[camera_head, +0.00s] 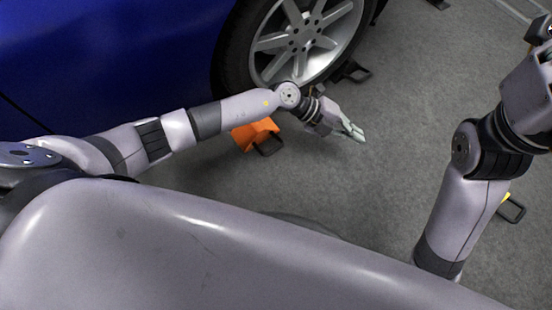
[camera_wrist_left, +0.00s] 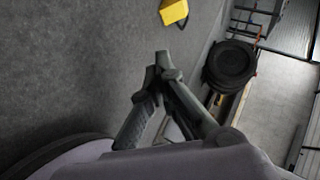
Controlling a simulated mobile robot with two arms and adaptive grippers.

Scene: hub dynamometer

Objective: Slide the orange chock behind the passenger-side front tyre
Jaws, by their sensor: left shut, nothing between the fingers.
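The orange chock (camera_head: 253,134) with a dark loop handle sits on the floor in the head view, at the near side of the tyre (camera_head: 232,62) of the blue car. My left forearm crosses over it and hides part of it. I cannot tell whether the chock touches the tyre. My left gripper (camera_head: 358,134) is to the right of the chock, past the wheel, shut and empty over bare floor. Its fingers also show in the left wrist view (camera_wrist_left: 160,62), with their tips together. My right arm is at the right of the head view; its gripper is out of frame.
The blue car body (camera_head: 110,60) fills the upper left. A dark handle-like piece (camera_head: 355,72) lies beyond the tyre. A yellow object (camera_wrist_left: 174,12) is on the floor in the left wrist view, with stacked dark tyres (camera_wrist_left: 230,65) farther right. Grey floor between my arms is clear.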

